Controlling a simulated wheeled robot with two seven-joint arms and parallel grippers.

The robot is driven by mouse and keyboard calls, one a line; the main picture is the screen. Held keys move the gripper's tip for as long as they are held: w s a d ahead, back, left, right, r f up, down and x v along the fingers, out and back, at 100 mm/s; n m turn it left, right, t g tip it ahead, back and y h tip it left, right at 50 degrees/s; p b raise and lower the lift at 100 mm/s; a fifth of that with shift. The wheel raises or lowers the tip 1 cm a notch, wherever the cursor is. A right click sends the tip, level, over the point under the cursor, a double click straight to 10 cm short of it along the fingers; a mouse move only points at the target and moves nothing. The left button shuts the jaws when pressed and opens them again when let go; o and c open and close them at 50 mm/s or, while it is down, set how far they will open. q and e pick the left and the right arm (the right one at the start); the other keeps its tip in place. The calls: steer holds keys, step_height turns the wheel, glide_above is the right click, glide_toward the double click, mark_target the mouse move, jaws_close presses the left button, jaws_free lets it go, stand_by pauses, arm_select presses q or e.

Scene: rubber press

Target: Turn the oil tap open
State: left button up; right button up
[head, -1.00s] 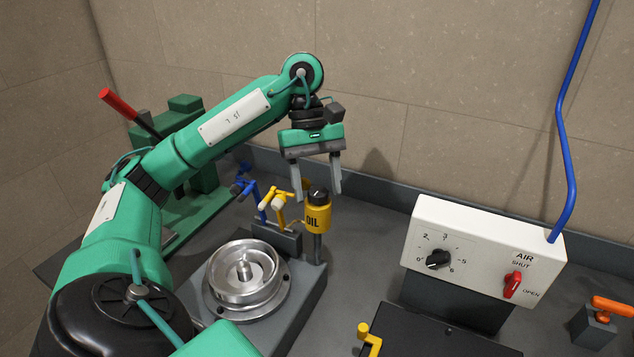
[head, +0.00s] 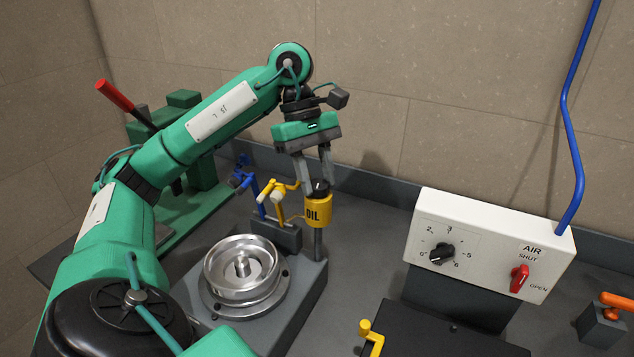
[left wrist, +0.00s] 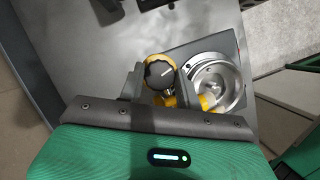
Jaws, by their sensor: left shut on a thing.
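The oil tap is a yellow cup marked OIL (head: 314,213) on a dark post, with a black knob (head: 320,185) on top. It stands behind the round metal mould (head: 243,268). My left gripper (head: 319,188) points down from above, its two grey fingers on either side of the knob and shut on it. In the left wrist view the knob (left wrist: 159,72) shows a pale pointer line and sits between the fingers, with the yellow rim around it. My right gripper is not in view.
Yellow and blue small taps (head: 277,193) stand close left of the oil cup. A white AIR panel (head: 490,245) with a black dial and red handle is at the right. A red-handled green press (head: 190,165) stands behind my left arm. The bench between cup and panel is clear.

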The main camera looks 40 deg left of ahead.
arm_select(q)
steer(key=n+t+b, duration=0.2)
steer(key=n, duration=0.2)
steer(key=shift+s+f+n, duration=0.1)
steer(key=shift+s+n, duration=0.05)
steer(key=shift+n, duration=0.15)
steer(key=n+b, duration=0.1)
steer(key=n, duration=0.1)
steer(key=shift+n+t, duration=0.3)
steer(key=shift+t, duration=0.1)
steer(key=shift+s+n+t+y, duration=0.1)
steer(key=shift+n+t+y, duration=0.35)
steer(key=shift+n, duration=1.05)
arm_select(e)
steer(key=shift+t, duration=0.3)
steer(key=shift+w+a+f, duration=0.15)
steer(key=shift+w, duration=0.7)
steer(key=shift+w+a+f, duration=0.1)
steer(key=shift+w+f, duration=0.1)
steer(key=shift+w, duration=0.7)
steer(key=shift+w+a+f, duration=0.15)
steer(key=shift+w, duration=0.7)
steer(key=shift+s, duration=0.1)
arm_select(q)
steer(key=o, duration=1)
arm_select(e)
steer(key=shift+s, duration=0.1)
